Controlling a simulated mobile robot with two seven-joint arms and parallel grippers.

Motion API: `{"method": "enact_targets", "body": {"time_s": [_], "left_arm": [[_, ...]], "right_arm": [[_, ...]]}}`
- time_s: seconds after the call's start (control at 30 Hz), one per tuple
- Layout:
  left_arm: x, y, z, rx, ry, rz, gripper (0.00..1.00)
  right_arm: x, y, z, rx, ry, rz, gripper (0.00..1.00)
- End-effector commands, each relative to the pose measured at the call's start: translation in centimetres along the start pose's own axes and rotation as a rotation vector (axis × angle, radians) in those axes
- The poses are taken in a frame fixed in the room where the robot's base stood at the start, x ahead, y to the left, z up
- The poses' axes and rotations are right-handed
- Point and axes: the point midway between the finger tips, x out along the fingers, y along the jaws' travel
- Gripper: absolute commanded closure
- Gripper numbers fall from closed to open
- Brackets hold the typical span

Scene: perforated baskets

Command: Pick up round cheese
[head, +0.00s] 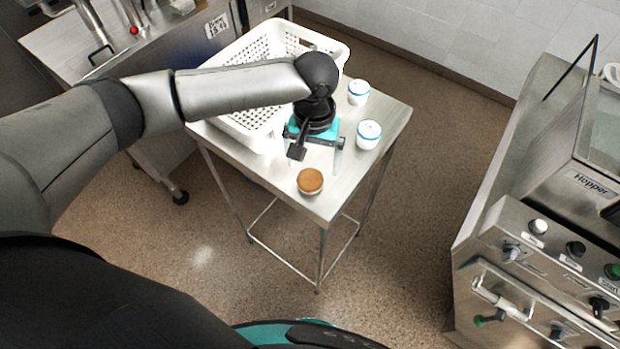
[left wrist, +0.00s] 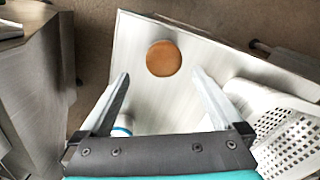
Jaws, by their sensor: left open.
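The round cheese (head: 310,181) has an orange-brown top and a paler side. It lies on the steel table near its front corner in the head view. In the left wrist view the cheese (left wrist: 163,58) shows as a full disc just beyond the fingertips. My left gripper (head: 314,160) is over the table, between the basket and the cups. In the left wrist view its two fingers (left wrist: 160,76) are spread wide with nothing between the tips. The cheese is clear of both fingers. In the head view my arm and wrist hide part of the gripper. My right gripper is not in view.
A white perforated basket (head: 229,124) stands on the table (head: 395,117) behind and left of my gripper. Two white cups with blue bands (head: 358,92) (head: 369,134) stand to its right. A steel machine (head: 520,225) is at the right. The tabletop around the cheese is clear.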

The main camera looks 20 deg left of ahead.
Motion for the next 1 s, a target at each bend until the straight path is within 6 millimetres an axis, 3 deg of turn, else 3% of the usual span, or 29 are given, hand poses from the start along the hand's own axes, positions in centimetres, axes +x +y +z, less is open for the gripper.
{"method": "enact_targets", "body": {"time_s": [0.17, 0.5, 0.77, 1.0], "left_arm": [[1.1, -0.1, 0.1, 0.001, 0.0, -0.001, 0.0], [5.6, -0.6, 0.3, 0.0, 0.0, -0.001, 0.0], [5.9, -0.6, 0.3, 0.002, 0.001, 0.0, 0.0], [5.8, -0.6, 0.3, 0.002, 0.001, 0.0, 0.25]], "right_arm": [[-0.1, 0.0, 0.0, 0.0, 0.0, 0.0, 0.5], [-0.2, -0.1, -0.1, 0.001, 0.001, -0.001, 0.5], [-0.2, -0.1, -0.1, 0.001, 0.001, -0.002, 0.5], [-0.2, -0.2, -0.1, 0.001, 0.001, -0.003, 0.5]]}}
